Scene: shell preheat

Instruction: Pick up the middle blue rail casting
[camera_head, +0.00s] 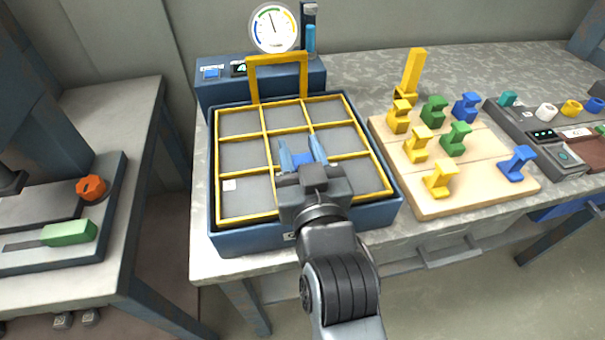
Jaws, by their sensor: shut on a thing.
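My gripper (302,152) is over the gridded blue tray (213,235), above its middle and right cells. It is shut on a small blue piece (303,160), mostly hidden by the fingers and wrist. On the wooden board (480,197) to the right, one blue rail casting (467,106) stands at the back and another blue casting (516,164) at the front right. The spot between these two blue castings is bare. How high the held piece is above the tray is hard to tell.
Several yellow castings (417,146) and two green castings (456,138) stand on the board. A tall yellow post (412,75) rises behind it. A raised yellow handle (278,62) and a gauge (274,28) stand behind the tray.

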